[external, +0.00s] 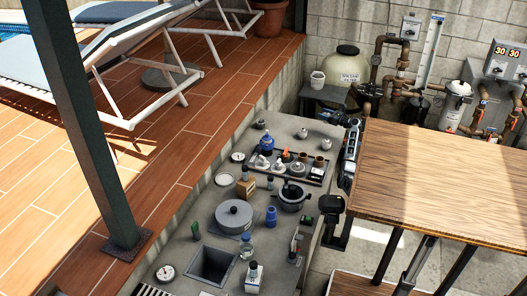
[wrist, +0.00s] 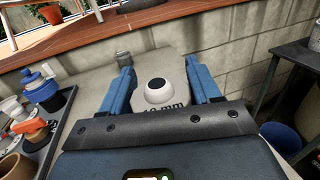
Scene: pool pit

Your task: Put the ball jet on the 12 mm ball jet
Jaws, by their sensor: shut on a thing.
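In the wrist view, the ball jet (wrist: 158,93) is a white dome with a black centre, set in a pale grey body. Partly covered dark lettering below it looks like "10 mm". My gripper (wrist: 162,92) has its blue fingers on either side of this piece and is shut on it. In the external view my gripper (external: 339,118) is at the right edge of the grey counter, near its far end; the held piece cannot be made out there. Small pale fittings stand near it, one (external: 325,143) close by and one (external: 301,133) to its left. I cannot tell which is the 12 mm ball jet.
A black tray (external: 252,177) of fittings lies left of my gripper, with a blue-capped item (external: 266,143) in it. A dark pot (external: 292,197) and a grey round lid (external: 234,215) stand nearer. A wooden table (external: 450,170) is at right; a block wall is behind.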

